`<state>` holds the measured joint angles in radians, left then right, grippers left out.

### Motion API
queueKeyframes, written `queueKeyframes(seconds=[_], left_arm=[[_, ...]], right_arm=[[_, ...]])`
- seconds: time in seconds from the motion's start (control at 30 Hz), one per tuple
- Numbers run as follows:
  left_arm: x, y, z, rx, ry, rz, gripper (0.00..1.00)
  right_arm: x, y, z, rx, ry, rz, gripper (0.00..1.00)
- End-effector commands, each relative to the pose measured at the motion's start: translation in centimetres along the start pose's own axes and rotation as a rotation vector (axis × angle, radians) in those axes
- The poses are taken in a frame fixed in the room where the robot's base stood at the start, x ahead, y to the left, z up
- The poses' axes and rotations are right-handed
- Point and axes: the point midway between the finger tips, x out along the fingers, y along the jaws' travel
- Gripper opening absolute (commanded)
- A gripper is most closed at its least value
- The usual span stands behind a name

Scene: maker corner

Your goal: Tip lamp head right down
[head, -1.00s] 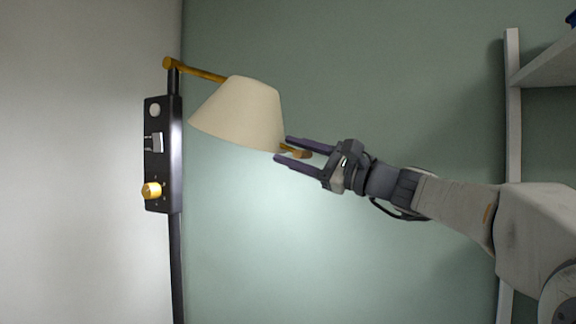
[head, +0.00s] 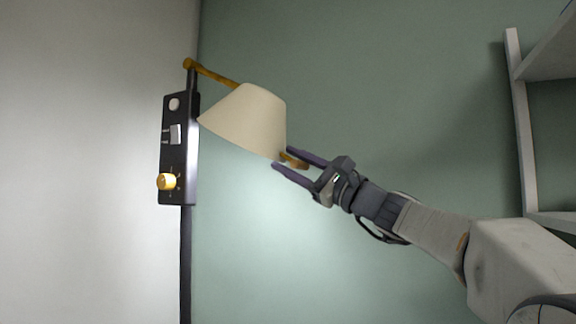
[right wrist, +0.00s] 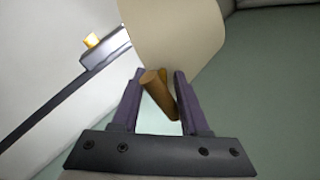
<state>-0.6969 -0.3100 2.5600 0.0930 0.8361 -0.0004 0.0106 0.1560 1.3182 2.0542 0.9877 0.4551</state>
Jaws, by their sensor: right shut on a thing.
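The cream lamp head (head: 248,120) hangs tilted from a brass arm (head: 212,74) on a dark lamp post (head: 186,260). A short brass handle (head: 297,162) sticks out from the lower right side of the lamp head. My right gripper (head: 289,160) comes in from the right and is shut on the handle. In the right wrist view the handle (right wrist: 160,92) stands slanted between the two purple fingers, with the lamp head (right wrist: 172,30) just beyond. My left gripper is not in view.
A dark control box (head: 180,150) with a brass knob (head: 167,181), a switch and a round white button is on the post. A white shelf frame (head: 524,130) stands at the right. The green wall (head: 380,80) is bare between them.

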Motion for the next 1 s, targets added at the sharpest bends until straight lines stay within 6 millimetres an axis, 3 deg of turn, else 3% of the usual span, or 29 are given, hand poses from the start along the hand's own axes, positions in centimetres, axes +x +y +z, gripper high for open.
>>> queueKeyframes(seconds=[0.07,0.1,0.13,0.57,1.0], left_arm=[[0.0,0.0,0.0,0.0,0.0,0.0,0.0],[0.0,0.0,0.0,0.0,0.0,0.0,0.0],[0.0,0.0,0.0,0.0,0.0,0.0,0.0],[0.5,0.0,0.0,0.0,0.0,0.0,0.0],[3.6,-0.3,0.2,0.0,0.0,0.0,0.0]], right_arm=[[0.1,0.2,-0.2,0.017,0.0,0.002,0.0],[0.1,0.3,-0.2,0.017,0.0,0.002,0.56],[0.1,0.3,-0.2,0.016,0.0,0.003,0.63],[-0.8,0.3,-0.3,0.007,0.002,0.003,0.63],[-8.8,0.4,-0.3,0.009,0.002,0.002,0.63]])
